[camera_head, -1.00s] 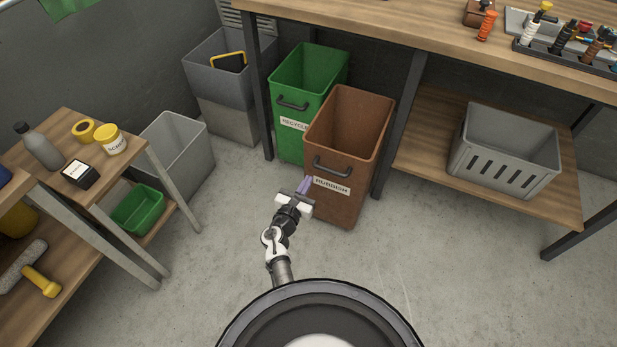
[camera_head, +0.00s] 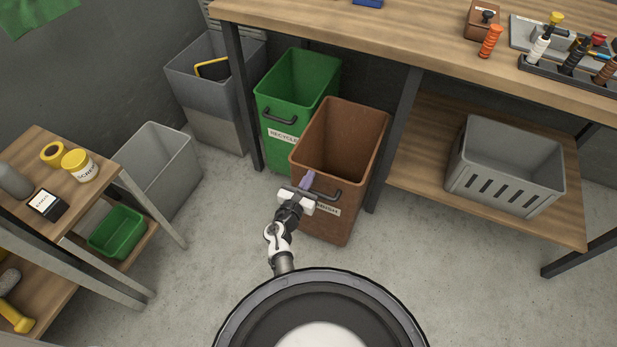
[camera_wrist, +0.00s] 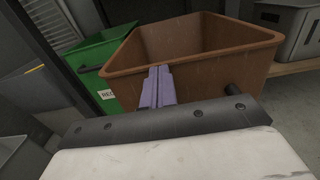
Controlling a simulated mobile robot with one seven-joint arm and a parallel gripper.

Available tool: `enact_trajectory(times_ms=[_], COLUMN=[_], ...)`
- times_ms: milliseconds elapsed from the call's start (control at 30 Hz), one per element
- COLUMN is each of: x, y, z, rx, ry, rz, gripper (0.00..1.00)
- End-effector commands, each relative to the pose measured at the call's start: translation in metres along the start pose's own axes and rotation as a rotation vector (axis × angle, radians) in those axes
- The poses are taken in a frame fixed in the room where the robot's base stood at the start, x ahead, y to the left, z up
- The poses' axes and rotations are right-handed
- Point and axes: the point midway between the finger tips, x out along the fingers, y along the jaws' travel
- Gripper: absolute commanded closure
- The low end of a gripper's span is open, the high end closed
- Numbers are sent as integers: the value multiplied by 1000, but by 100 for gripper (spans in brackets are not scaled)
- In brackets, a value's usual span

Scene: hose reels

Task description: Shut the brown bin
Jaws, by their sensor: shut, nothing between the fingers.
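The brown bin (camera_head: 346,135) stands pulled out from under the workbench, open at the top and empty as far as I see. It has a dark handle (camera_head: 328,195) and a rubbish label on its front, partly hidden by my gripper. My gripper (camera_head: 307,180) is shut and empty, its purple fingers at the bin's front face, left of the handle's middle. In the wrist view the fingers (camera_wrist: 157,87) overlap the front of the brown bin (camera_wrist: 190,75). I cannot tell if they touch it.
A green recycling bin (camera_head: 275,95) stands close on the left, also pulled out. A dark table leg (camera_head: 394,135) is right of the brown bin. A grey crate (camera_head: 470,185) sits on the lower shelf. A wooden side table (camera_head: 90,190) is at left. The front floor is clear.

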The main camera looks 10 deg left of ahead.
Motion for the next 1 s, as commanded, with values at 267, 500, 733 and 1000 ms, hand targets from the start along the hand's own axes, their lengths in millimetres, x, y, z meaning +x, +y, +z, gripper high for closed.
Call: enact_trajectory(times_ms=[267, 500, 733, 1000], x=[0, 7, 51, 137], y=[0, 0, -1, -1], z=[0, -1, -2, -5], rx=[0, 0, 3, 3], ry=[0, -1, -5, -5], rz=[1, 0, -4, -3], gripper=[100, 100, 100, 100])
